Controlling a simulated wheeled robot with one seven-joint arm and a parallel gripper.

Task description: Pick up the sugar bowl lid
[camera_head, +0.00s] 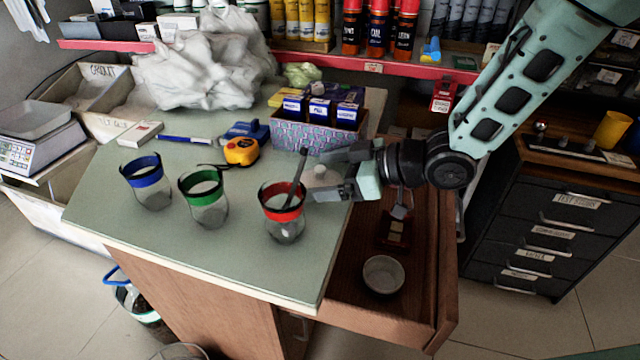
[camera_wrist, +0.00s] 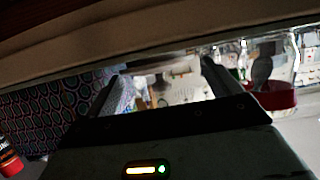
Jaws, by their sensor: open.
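A small pale grey rounded piece with a knob, which looks like the sugar bowl lid (camera_head: 321,171), is on the green counter near its right edge. My gripper (camera_head: 318,177) reaches in from the right, open, with one finger on each side of the lid. In the head view I cannot tell whether the fingers touch it. In the wrist view my two dark fingers (camera_wrist: 161,72) stand apart; the lid is not clear between them. A grey open bowl (camera_head: 383,275) stands in the open wooden drawer below; I cannot tell whether it is the sugar bowl.
A jar with a red band (camera_head: 284,213) holding a dark stick stands just left of my gripper. Jars with green (camera_head: 204,197) and blue (camera_head: 147,181) bands stand farther left. A patterned box (camera_head: 315,132) sits behind, beside a yellow tape measure (camera_head: 241,152).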

